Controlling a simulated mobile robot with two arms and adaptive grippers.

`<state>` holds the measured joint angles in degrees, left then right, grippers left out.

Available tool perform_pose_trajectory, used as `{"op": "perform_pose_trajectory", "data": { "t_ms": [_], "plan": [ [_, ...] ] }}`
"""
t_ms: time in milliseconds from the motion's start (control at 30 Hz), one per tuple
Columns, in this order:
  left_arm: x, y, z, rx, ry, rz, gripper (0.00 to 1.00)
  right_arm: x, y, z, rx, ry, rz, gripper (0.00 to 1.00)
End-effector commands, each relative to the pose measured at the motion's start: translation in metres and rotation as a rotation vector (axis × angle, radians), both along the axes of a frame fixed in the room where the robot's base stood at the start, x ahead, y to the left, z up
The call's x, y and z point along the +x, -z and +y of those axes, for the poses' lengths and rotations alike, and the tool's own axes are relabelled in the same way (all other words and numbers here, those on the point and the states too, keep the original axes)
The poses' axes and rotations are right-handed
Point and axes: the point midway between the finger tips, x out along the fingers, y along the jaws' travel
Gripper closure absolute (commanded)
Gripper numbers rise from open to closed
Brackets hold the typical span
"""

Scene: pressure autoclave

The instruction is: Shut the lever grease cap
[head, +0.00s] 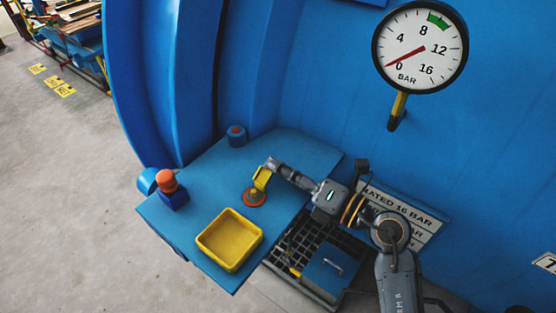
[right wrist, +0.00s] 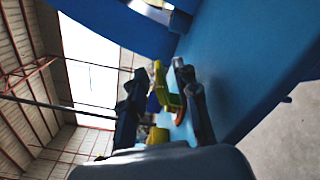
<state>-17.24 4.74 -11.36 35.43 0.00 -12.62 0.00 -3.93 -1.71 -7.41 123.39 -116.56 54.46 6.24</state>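The lever grease cap has a round orange base (head: 254,197) on the blue shelf and a yellow lever (head: 262,178) standing up from it. My right gripper (head: 271,165) reaches in from the right, at the top of the lever. In the right wrist view, the fingers (right wrist: 160,72) are spread apart, with the yellow lever (right wrist: 163,92) between them; contact is not clear. Part of the orange base (right wrist: 180,115) shows beside the right finger. My left gripper is in neither view.
The blue shelf (head: 208,180) also holds a yellow tray (head: 229,240), an orange-topped blue block (head: 173,192) and a small blue cylinder (head: 237,136). The blue vessel wall rises behind, with a pressure gauge (head: 420,47) reading near 0. A dark grid crate (head: 308,262) stands below right.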

Motion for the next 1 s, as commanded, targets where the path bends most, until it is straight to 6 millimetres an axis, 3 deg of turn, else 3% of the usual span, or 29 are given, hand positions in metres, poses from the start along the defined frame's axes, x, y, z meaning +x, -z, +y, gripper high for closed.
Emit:
{"op": "perform_pose_trajectory", "data": {
  "t_ms": [433, 600, 1000],
  "plan": [
    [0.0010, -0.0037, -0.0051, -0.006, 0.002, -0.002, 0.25, 0.0074, 0.0001, 0.0107, 0.000, -0.001, -0.001, 0.70],
    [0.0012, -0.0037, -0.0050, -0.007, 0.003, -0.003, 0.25, 0.0073, 0.0000, 0.0105, 0.000, 0.000, 0.000, 1.00],
    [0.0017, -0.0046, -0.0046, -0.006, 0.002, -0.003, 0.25, 0.0068, -0.0013, 0.0105, -0.016, 0.000, -0.023, 1.00]
  ]
}}
